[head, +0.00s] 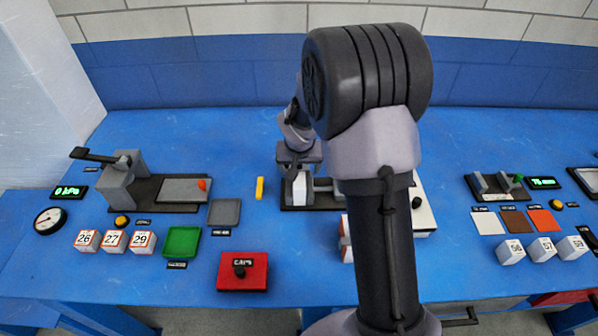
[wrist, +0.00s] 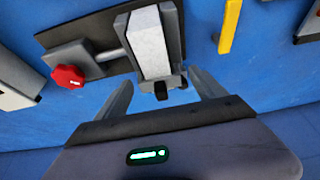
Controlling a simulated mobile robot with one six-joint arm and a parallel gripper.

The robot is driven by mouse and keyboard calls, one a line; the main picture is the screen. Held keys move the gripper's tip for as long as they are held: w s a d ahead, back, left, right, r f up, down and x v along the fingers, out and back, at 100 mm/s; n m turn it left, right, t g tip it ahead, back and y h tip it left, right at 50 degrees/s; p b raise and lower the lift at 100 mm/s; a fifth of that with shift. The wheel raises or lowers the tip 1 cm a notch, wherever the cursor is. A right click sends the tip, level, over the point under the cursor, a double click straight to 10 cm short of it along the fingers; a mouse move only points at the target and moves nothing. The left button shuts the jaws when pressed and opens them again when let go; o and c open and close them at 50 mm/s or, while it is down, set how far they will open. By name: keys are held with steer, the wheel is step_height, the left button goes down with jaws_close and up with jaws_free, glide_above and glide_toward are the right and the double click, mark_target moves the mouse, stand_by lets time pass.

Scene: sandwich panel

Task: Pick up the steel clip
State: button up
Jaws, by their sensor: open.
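My gripper (wrist: 162,86) is open in the wrist view, its two grey fingers apart with nothing seen held between them. It also shows in the head view (head: 299,160), partly hidden by my arm, above a clamp fixture. The fixture's black base (wrist: 100,22) carries a white block (wrist: 151,45) between grey plates, with small dark parts at its near end, in front of my fingers. I cannot pick out a steel clip with certainty in either view. A red box (head: 230,283) with a black knob and a lettered lid, hard to read, stands closed at the front.
A red knob (wrist: 67,76) sits on the fixture's rod. A yellow bar (head: 260,188) lies left of the fixture. A lever press (head: 120,180), green tray (head: 183,242) and numbered blocks (head: 114,241) stand farther left. Several colour swatches lie right.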

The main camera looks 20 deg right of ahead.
steer(key=shift+r, duration=0.15)
steer(key=shift+c, duration=0.2)
steer(key=c, duration=1.4)
steer(key=shift+r, duration=0.1)
